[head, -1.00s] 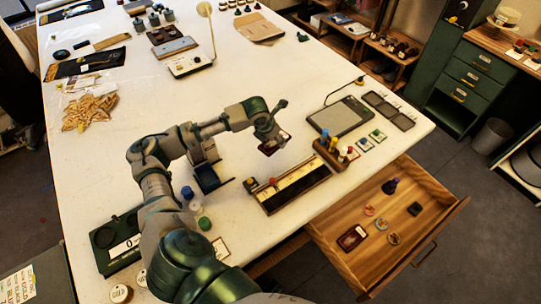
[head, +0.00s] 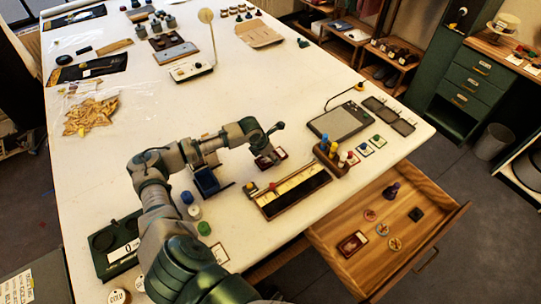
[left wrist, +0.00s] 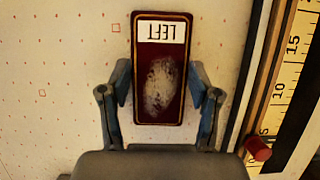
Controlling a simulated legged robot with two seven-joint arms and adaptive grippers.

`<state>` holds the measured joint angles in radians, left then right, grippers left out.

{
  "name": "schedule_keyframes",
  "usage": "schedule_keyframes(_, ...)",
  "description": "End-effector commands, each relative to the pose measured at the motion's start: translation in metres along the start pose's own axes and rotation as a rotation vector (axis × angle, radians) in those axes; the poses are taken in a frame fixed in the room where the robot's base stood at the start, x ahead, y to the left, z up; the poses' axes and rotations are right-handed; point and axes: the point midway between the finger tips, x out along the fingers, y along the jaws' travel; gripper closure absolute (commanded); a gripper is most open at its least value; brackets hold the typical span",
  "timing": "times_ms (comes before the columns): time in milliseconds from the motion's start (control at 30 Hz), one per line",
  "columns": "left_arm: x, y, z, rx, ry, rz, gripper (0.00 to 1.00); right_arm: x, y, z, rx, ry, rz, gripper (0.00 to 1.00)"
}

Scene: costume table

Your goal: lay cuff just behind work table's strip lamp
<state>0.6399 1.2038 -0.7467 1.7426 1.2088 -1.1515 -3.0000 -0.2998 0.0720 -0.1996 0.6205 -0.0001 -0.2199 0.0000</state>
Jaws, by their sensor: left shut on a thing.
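The cuff (head: 278,159), a flat dark red piece with a gold border, is in my left gripper (head: 266,152). In the left wrist view the cuff (left wrist: 160,85) carries a white "LEFT" label, upside down, and a pale worn patch. Both fingers of the left gripper (left wrist: 159,92) close on its sides. It is held over the white work table (head: 110,160), behind a long framed bar with a pale scale (head: 288,184). I cannot tell for certain which fixture is the strip lamp. My right gripper is not in view.
A blue stand (head: 207,181) is left of the cuff. A wooden block with colored pegs (head: 326,156) and a grey pad (head: 341,122) lie to the right. An open drawer (head: 400,235) holds another dark red piece (head: 352,243). The table's middle is clear.

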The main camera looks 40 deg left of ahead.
Motion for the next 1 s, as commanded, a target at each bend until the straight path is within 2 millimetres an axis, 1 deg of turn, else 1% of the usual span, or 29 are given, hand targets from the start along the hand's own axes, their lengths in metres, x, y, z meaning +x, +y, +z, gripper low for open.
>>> schedule_keyframes(133,0.002,0.0,-0.001,0.0,0.002,-0.002,0.78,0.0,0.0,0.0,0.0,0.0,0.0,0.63)
schedule_keyframes(167,0.002,0.0,-0.001,0.0,0.003,-0.002,0.33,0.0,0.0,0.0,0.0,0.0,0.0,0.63)
schedule_keyframes(200,0.002,0.0,-0.001,0.0,0.003,-0.003,0.23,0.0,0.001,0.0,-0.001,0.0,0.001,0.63)
schedule_keyframes(233,0.002,0.0,-0.002,0.0,0.003,-0.003,0.16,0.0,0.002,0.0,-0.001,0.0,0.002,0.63)
schedule_keyframes(267,0.002,0.001,-0.002,-0.001,0.003,-0.003,0.13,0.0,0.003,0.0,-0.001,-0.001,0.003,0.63)
schedule_keyframes(567,0.001,0.002,-0.002,-0.001,0.002,-0.003,0.13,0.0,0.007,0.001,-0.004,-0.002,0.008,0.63)
schedule_keyframes(667,-0.005,0.002,-0.002,0.0,0.002,-0.002,0.13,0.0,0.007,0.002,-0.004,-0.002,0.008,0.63)
schedule_keyframes(767,-0.021,0.002,-0.001,0.001,0.001,0.0,0.13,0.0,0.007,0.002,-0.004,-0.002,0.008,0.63)
schedule_keyframes(1000,-0.075,0.002,-0.001,0.001,0.002,0.002,0.13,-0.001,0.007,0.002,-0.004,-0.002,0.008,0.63)
